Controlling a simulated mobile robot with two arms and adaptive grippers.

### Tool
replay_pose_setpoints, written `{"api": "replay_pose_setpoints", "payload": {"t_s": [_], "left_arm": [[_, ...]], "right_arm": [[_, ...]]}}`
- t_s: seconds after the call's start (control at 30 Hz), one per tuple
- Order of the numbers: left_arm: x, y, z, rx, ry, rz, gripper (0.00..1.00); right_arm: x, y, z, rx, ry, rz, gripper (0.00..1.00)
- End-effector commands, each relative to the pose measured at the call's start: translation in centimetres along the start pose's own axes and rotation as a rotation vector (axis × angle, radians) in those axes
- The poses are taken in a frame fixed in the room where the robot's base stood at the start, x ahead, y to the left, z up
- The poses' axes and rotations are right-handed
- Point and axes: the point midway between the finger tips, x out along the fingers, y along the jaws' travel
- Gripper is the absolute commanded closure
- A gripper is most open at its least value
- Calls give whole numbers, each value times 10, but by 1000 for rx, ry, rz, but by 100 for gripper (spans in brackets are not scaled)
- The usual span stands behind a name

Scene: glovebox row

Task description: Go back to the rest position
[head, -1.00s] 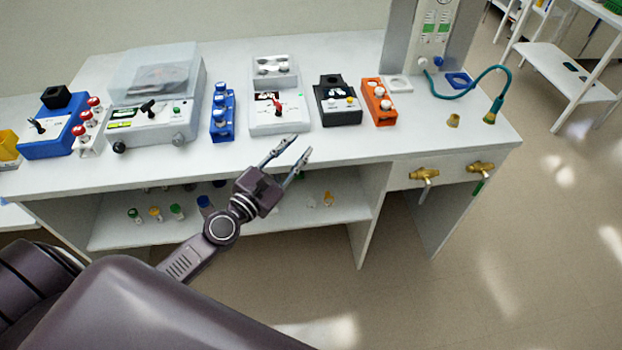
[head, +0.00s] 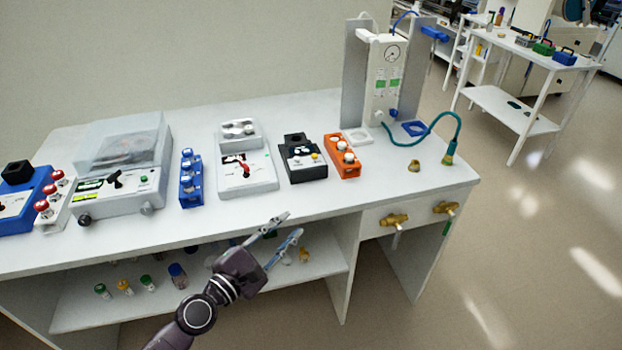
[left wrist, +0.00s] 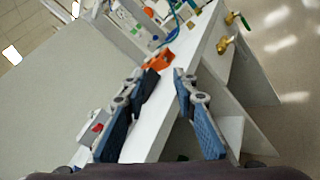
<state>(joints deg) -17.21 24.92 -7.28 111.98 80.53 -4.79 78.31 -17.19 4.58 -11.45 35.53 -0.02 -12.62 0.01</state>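My left gripper (head: 281,240) is in front of the white bench's front edge, in the lower middle of the head view. Its two fingers are apart with nothing between them. In the left wrist view the two blue-padded fingers (left wrist: 154,112) stand wide apart, with the white bench (left wrist: 165,118) beyond them. The gripper touches none of the devices. My right gripper is in neither view.
The bench (head: 300,195) bears a centrifuge-like machine (head: 125,165), a white device (head: 246,175), a black device (head: 302,160) and an orange rack (head: 342,157). Brass valves (head: 394,220) stick out of its front. Open floor (head: 530,260) lies at right.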

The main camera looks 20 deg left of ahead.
Motion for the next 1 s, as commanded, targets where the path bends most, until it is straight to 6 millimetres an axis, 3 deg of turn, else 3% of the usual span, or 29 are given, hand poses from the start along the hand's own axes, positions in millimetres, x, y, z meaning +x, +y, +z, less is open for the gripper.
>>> {"api": "replay_pose_setpoints", "payload": {"t_s": [0.13, 0.23, 0.37, 0.47, 0.57, 0.7, 0.87, 1.0], "left_arm": [[0, -2, -4, 11, 8, -3, 74], [-1, -17, -28, 85, 53, -26, 74], [-10, -61, -92, 301, 165, -115, 74], [-28, -108, -151, 520, 253, -237, 74], [-55, -157, -203, 731, 309, -388, 74], [-107, -229, -264, 1009, 329, -636, 74], [-184, -312, -315, 1298, 246, -956, 74], [-263, -379, -340, 1517, 71, -1243, 74]], "right_arm": [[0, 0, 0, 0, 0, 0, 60], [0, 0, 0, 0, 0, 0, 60], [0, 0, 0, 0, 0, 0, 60], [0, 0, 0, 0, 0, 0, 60], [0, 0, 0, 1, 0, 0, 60], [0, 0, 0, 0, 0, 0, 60], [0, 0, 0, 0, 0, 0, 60], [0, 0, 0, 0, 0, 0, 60]]}}
